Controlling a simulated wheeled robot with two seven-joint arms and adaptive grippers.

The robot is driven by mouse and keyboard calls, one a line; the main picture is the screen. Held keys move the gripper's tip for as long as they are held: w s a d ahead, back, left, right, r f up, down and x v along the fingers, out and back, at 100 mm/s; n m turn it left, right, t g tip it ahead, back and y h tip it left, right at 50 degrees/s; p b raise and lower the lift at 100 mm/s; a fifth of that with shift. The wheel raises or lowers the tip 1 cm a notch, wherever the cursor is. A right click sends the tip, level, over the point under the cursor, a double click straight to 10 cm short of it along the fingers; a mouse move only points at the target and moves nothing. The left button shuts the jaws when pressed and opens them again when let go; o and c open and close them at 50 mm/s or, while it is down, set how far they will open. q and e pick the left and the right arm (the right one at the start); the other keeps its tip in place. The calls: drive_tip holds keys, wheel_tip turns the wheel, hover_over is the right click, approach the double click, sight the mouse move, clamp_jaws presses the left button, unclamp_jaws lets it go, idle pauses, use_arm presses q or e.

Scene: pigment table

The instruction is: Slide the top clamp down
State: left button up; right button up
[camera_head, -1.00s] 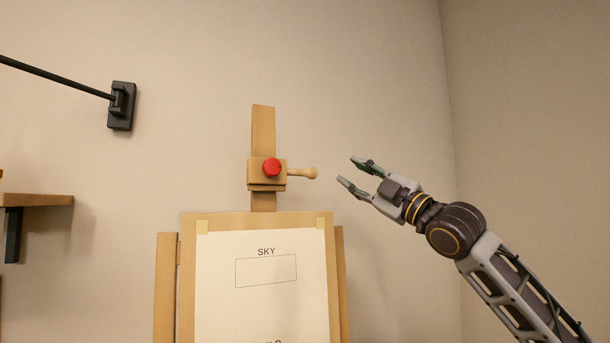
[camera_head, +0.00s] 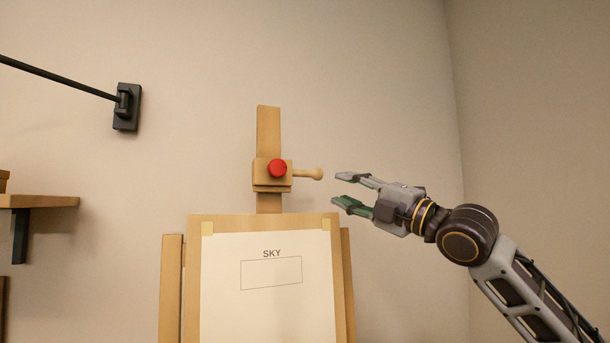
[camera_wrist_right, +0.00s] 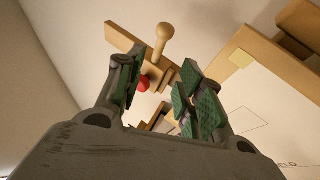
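The top clamp (camera_head: 266,181) is a wooden block on the easel's upright mast (camera_head: 268,130), above the drawing board. It has a red knob (camera_head: 277,168) on its front and a wooden handle (camera_head: 310,174) sticking out to the right. My right gripper (camera_head: 342,190) is open and empty, just right of the handle's tip and apart from it. In the right wrist view the handle (camera_wrist_right: 160,42) shows beyond the gap between the open fingers (camera_wrist_right: 160,95), with the red knob (camera_wrist_right: 144,83) partly behind the left finger. My left gripper is not in view.
The easel board (camera_head: 194,290) holds a taped paper (camera_head: 265,315) marked "SKY" below the clamp. A wooden shelf (camera_head: 45,201) and a black wall bracket (camera_head: 126,107) are at the left.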

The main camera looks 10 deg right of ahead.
sight(308, 175)
drive_tip(key=shift+w+a+r, duration=0.1)
drive_tip(key=shift+w, duration=0.1)
drive_tip(key=shift+p+x, duration=2.15)
drive_tip(key=shift+x, duration=4.55)
drive_tip(key=shift+c, duration=0.2)
clamp_jaws()
